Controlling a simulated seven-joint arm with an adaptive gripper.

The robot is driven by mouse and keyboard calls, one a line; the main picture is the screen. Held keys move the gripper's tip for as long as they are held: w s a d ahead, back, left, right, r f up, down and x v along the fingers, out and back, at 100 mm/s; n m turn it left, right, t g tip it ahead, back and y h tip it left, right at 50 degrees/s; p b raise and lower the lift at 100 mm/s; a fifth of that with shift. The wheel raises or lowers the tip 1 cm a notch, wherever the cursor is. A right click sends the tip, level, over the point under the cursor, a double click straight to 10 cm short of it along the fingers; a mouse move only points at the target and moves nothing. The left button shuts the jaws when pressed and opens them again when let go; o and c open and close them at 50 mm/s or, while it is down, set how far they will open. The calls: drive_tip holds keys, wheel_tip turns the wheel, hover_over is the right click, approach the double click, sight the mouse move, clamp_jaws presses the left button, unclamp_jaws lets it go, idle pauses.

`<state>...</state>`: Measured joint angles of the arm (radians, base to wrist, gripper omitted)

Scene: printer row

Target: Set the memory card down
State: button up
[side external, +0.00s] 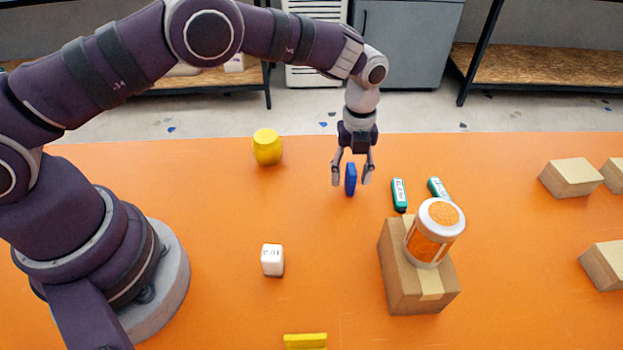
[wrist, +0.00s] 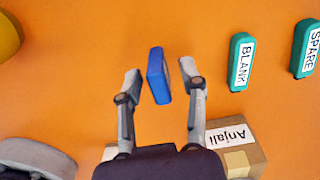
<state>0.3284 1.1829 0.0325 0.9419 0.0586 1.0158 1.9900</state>
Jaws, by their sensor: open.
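The memory card appears to be the blue slab (side external: 350,179), upright on its narrow edge at the orange table (side external: 210,215). My gripper (side external: 352,176) is open, pointing down, with one finger on each side of the blue card. In the wrist view the card (wrist: 157,76) lies between the fingertips (wrist: 161,77), with a gap to both fingers. I cannot tell for sure whether its lower edge touches the table.
Two teal sticks, labelled BLANK (wrist: 242,62) and SPARE (wrist: 307,48), lie to the right. A cardboard box (side external: 396,287) labelled Anjali carries an orange jar (side external: 434,233). A yellow container (side external: 267,148) and white cube (side external: 272,260) stand left. More boxes (side external: 571,178) are far right.

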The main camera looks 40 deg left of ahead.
wheel_tip(320, 180, up, 12)
drive_tip(key=f, duration=0.1)
wheel_tip(320, 180, up, 8)
drive_tip(key=n+t, duration=0.2)
drive_tip(key=n, duration=0.7)
hover_over(351, 168)
drive_tip(key=s+a, duration=0.3)
drive_tip(key=a, duration=0.1)
drive_tip(key=s+a+n+t, duration=0.1)
drive_tip(key=s+a+n, duration=0.2)
drive_tip(key=s+n, duration=0.4)
drive_tip(key=s+a+n+t, duration=0.2)
drive_tip(key=s+a+n, duration=0.2)
drive_tip(key=s+n, duration=0.3)
drive_tip(key=n, duration=0.4)
drive_tip(key=shift+s+r+t, duration=0.2)
drive_tip(key=shift+t, duration=0.1)
